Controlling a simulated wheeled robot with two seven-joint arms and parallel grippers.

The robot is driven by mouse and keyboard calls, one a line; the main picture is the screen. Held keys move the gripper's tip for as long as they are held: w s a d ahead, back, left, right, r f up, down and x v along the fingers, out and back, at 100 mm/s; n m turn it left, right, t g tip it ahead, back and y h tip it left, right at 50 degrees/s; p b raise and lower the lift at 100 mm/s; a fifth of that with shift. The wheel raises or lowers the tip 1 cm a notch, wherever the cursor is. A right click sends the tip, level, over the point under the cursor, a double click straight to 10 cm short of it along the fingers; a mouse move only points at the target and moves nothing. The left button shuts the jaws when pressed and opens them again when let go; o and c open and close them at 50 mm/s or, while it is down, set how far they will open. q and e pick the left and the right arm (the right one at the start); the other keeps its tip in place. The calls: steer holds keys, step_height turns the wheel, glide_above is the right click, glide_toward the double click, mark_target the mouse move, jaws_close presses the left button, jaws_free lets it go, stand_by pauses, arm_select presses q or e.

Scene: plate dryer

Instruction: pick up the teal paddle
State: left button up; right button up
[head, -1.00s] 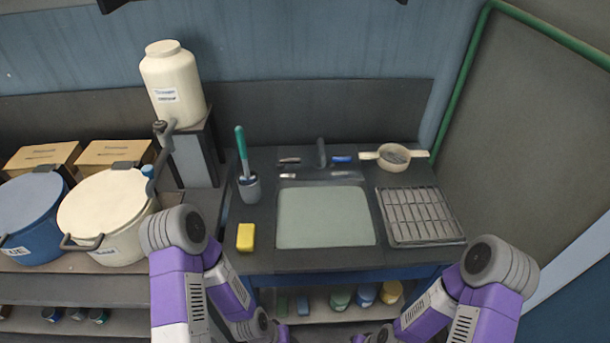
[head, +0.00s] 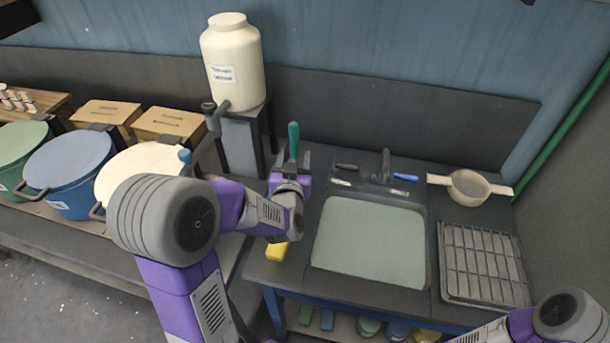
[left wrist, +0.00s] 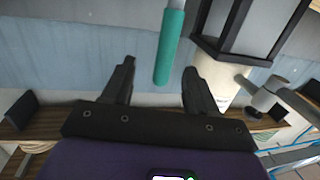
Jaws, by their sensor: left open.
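The teal paddle (head: 293,140) shows as an upright teal handle at the back left of the dark worktop. The cup that held it in the earlier view is hidden behind my left gripper. My left gripper (head: 292,160) is open, with one finger on each side of the handle in the head view. In the left wrist view the paddle handle (left wrist: 169,45) has its end between the tips of my left gripper (left wrist: 159,70), with gaps on both sides. Whether the handle is deep between the fingers is unclear. My right gripper is out of view.
A white dispenser jar (head: 232,65) on a dark stand (head: 243,145) is close behind and left of the paddle. A yellow sponge (head: 277,251), a sink cover (head: 370,240), a strainer (head: 467,188) and a wire rack (head: 484,265) are on the worktop. Large pots stand left.

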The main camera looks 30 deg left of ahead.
mark_target(293, 138)
arm_select(q)
steer(key=shift+w+a+r+n+t+y, duration=0.3)
steer(key=shift+w+a+r+y, duration=0.1)
steer(key=shift+w+a+r, duration=0.55)
steer(key=shift+w+a, duration=0.1)
steer(key=shift+w, duration=0.15)
steer(key=shift+f+b+x, duration=0.2)
steer(key=shift+b+x, duration=0.15)
steer(key=shift+x, duration=2.3)
steer(key=shift+d, duration=0.1)
steer(key=c, duration=1)
